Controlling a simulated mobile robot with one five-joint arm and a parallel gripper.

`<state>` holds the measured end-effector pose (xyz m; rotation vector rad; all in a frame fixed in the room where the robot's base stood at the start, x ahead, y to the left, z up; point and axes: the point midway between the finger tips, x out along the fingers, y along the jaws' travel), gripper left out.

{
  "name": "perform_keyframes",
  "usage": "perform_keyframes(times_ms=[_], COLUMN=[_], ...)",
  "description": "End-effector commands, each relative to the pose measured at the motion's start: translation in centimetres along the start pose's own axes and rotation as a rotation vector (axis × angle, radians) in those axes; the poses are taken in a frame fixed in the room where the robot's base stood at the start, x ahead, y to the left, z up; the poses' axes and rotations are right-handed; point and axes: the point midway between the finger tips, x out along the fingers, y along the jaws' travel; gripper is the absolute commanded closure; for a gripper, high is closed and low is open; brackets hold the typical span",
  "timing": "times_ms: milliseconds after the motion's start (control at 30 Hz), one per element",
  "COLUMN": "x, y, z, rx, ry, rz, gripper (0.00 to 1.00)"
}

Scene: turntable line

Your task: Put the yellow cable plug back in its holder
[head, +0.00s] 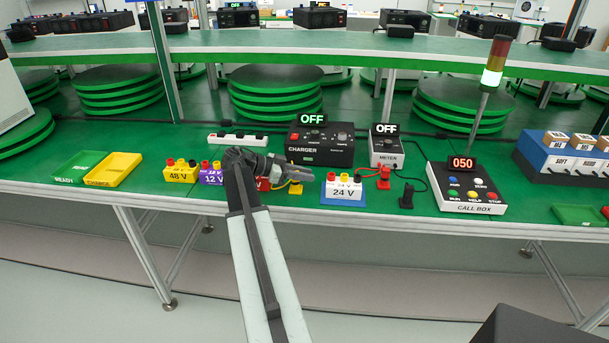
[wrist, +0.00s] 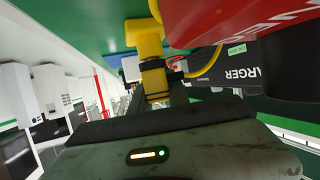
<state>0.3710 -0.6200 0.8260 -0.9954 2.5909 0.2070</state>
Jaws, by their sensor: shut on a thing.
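In the head view my gripper (head: 298,175) is low over the bench, just right of the red battery pack (head: 263,184). In the wrist view my gripper (wrist: 157,98) is shut on the yellow cable plug (wrist: 154,82), which has a dark band. A yellow block, which looks like the holder (wrist: 146,40), stands on the green bench in line with the plug; it also shows as the yellow holder in the head view (head: 295,188). I cannot tell whether the plug is seated in it or only touching. A yellow cable (wrist: 207,64) curves off beside it.
The charger (head: 320,145) and meter (head: 386,150), both reading OFF, stand behind. The 24 V pack (head: 344,188) is close on the right, then a red holder (head: 384,182), a black holder (head: 407,196) and the call box (head: 466,188). The red pack (wrist: 250,22) is very near in the wrist view.

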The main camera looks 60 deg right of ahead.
Motion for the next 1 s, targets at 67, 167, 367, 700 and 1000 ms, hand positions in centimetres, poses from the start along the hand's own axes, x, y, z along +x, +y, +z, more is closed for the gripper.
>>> perform_keyframes(times_ms=[67,167,367,700,1000], x=[0.05,0.06,0.12,0.23,0.26], y=[0.04,0.05,0.02,-0.03,-0.01], z=[0.09,0.11,0.24,0.44,0.49], rx=[-0.002,-0.002,-0.002,-0.004,-0.004], ry=[-0.002,-0.002,-0.003,-0.004,-0.005], rz=[0.001,0.002,0.002,0.003,0.003], gripper=[1.00,1.00,1.00,1.00,0.53])
